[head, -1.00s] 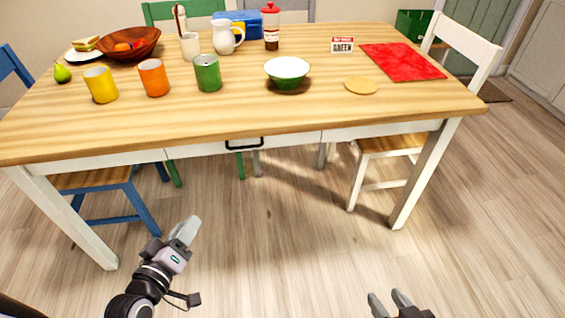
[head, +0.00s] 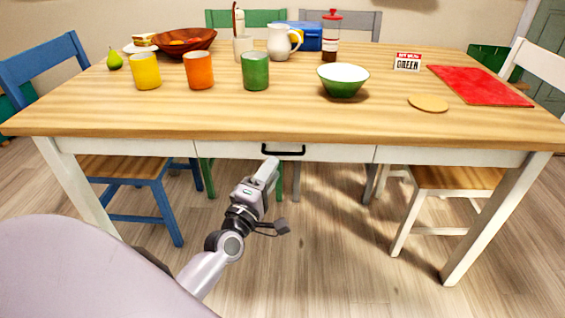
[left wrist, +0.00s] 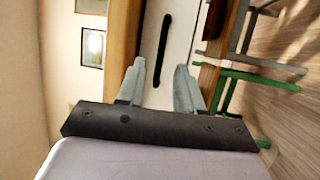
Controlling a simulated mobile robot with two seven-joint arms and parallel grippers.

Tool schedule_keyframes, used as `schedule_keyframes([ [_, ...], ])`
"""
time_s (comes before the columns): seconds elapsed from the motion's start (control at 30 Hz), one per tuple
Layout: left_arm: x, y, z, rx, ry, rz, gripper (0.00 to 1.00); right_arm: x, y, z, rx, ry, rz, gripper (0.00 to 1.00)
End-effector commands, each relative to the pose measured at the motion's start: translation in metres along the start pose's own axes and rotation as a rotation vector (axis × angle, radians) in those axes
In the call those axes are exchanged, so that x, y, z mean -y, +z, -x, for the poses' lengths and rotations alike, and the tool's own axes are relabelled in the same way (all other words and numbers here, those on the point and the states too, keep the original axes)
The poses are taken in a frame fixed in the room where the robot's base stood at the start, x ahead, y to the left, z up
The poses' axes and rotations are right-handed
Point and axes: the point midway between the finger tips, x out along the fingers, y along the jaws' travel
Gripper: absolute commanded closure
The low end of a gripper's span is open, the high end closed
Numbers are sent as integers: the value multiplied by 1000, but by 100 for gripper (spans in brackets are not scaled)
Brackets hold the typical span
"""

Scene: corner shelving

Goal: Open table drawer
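The wooden table (head: 300,115) has a white front with a drawer (head: 340,154) in its middle. The drawer is closed and has a black bar handle (head: 283,151). My left gripper (head: 270,168) is just below and left of the handle in the head view. In the left wrist view, the left gripper (left wrist: 160,80) has its two fingers apart and empty. My right gripper is not in view.
Cups, a green bowl (head: 343,80), a fruit bowl (head: 186,42) and a red mat (head: 480,85) are on the tabletop. A blue chair (head: 125,165) stands at the left, a white chair (head: 450,180) at the right. The floor before the table is clear.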

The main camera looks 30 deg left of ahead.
Motion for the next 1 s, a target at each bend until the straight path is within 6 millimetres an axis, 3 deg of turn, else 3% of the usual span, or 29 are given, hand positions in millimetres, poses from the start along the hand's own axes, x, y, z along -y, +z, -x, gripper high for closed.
schedule_keyframes([
  [0.3,1,1,-36,1,0,-2,64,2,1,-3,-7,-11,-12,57],
  [0.73,1,1,-44,1,-2,-3,64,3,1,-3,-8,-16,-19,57],
  [0.87,1,1,-44,2,-2,-3,100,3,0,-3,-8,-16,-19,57],
  [1.0,1,1,-44,2,-2,-3,100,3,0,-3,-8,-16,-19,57],
])
